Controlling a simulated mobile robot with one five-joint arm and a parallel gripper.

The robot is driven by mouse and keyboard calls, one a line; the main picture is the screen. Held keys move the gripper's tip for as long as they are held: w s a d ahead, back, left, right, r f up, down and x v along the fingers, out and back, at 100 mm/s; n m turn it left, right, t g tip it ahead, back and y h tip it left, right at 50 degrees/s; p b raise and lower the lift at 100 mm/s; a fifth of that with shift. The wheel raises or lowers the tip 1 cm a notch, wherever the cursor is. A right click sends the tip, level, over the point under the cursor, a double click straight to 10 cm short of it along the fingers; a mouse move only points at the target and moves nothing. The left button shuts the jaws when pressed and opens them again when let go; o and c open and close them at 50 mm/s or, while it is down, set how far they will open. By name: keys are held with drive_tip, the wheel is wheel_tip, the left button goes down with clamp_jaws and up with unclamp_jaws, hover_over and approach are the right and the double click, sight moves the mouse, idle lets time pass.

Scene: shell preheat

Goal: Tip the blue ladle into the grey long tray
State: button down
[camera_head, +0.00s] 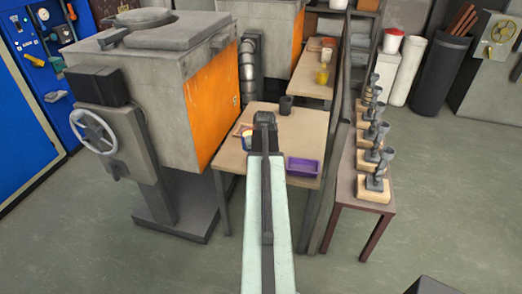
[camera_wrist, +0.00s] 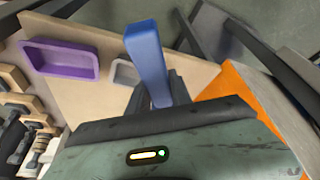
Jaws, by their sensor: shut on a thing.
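My gripper (camera_head: 264,122) is over the wooden table in the head view. In the wrist view its dark fingers (camera_wrist: 160,92) are shut on the blue ladle (camera_wrist: 147,52), which shows as a tapered blue shape pointing up the picture. I cannot see the ladle's bowl or contents clearly. The grey tray (camera_wrist: 124,73) lies on the table just left of the ladle in the wrist view, partly covered by the ladle and my gripper.
A purple tray (camera_head: 303,167) is at the table's right front, also in the wrist view (camera_wrist: 62,60). The orange-sided furnace (camera_head: 213,100) borders the table's left.

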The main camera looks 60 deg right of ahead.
drive_tip(key=f+t+y+b, duration=0.1)
drive_tip(key=b, duration=0.1)
drive_tip(key=f+m+t+b, duration=0.1)
drive_tip(key=b, duration=0.1)
drive_tip(key=f+y+b, duration=0.1)
drive_tip(key=f+b, duration=0.1)
drive_tip(key=shift+s+d+t+y, duration=0.2)
drive_tip(key=shift+s+t+y, duration=0.1)
drive_tip(key=shift+s+t, duration=0.1)
idle(0.9)
idle(0.4)
drive_tip(key=shift+s+m+y, duration=0.1)
drive_tip(key=shift+m+y, duration=0.2)
drive_tip(key=shift+f+t+y+b, duration=0.15)
drive_tip(key=shift+t+y+b, duration=0.25)
drive_tip(key=shift+t+b, duration=0.55)
idle(0.9)
drive_tip(key=shift+m+t+y+b, duration=0.4)
drive_tip(key=shift+t+y+b, duration=0.25)
drive_tip(key=shift+b, duration=0.7)
idle(0.9)
